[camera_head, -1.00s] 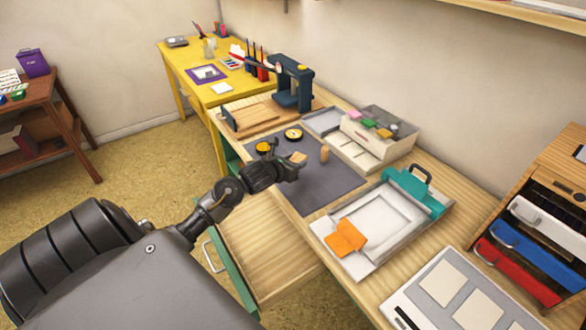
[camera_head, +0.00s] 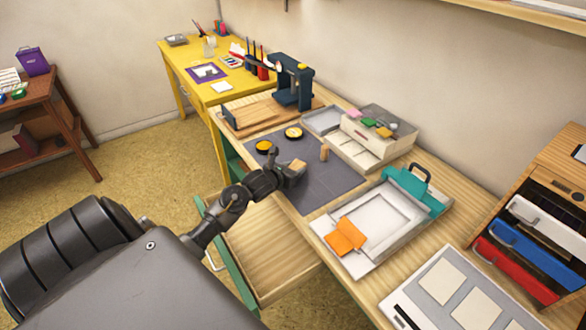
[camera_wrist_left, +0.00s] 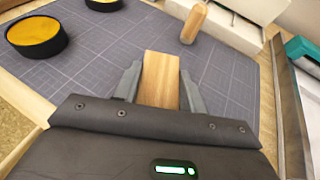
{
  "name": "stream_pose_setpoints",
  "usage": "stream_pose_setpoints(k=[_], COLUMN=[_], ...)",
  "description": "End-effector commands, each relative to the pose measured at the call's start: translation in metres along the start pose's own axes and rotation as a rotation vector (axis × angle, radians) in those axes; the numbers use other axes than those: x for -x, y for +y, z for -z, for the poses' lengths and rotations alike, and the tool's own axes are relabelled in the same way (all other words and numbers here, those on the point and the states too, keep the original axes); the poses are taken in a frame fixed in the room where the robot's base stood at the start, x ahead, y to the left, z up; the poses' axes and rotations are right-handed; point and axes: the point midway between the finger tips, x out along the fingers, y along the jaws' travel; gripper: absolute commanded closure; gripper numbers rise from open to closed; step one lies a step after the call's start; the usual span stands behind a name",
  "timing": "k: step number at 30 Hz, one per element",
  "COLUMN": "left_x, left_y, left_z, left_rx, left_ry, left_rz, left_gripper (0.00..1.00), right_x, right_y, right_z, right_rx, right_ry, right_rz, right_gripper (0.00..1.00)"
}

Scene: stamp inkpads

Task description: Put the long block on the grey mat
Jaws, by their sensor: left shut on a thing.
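A long wooden block (camera_wrist_left: 160,80) is held between the two fingers of my left gripper (camera_wrist_left: 160,88). In the head view the light wooden top of the block (camera_head: 297,164) shows at the tip of my left gripper (camera_head: 292,170). The grey mat (camera_head: 325,187) lies on the wooden desk, and the block and gripper are above its near-left part. In the left wrist view the gridded mat (camera_wrist_left: 100,65) spreads around the block. The block's lower end is hidden, so I cannot tell whether it touches the mat. My right gripper is out of view.
Yellow inkpads (camera_head: 264,146) and (camera_head: 293,133) and a small upright wooden piece (camera_head: 324,153) stand on the mat. An open drawer (camera_head: 270,250) juts out in front. A tray with an orange piece (camera_head: 345,237) is to the right. The mat's right part is clear.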

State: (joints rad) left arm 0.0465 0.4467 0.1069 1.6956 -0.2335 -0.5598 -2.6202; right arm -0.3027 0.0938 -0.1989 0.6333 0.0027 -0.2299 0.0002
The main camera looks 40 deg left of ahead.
Motion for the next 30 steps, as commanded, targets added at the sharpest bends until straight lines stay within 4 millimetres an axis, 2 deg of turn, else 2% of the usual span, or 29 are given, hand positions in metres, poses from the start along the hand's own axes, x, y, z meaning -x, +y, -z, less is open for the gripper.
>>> stream_pose_setpoints(k=[1, 6, 17, 20, 30], left_x=[-0.001, 0.000, 0.003, 0.016, 0.087], left_y=[0.000, 0.000, 0.000, 0.001, 0.000], left_z=[0.002, 0.001, -0.005, -0.001, -0.001], left_rx=[-0.001, 0.000, 0.001, -0.002, -0.003], left_ry=[0.000, 0.000, 0.000, 0.001, 0.002], left_rz=[0.000, 0.000, 0.000, 0.000, 0.002], left_gripper=[0.58, 0.38, 0.38, 0.38, 0.38], right_x=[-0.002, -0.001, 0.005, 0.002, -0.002], right_y=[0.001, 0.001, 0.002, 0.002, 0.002], right_z=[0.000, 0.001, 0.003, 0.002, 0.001], right_rx=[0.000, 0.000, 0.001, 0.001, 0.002], right_ry=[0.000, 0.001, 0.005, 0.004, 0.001], right_rz=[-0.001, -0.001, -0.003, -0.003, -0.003], right_gripper=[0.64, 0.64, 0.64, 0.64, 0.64])
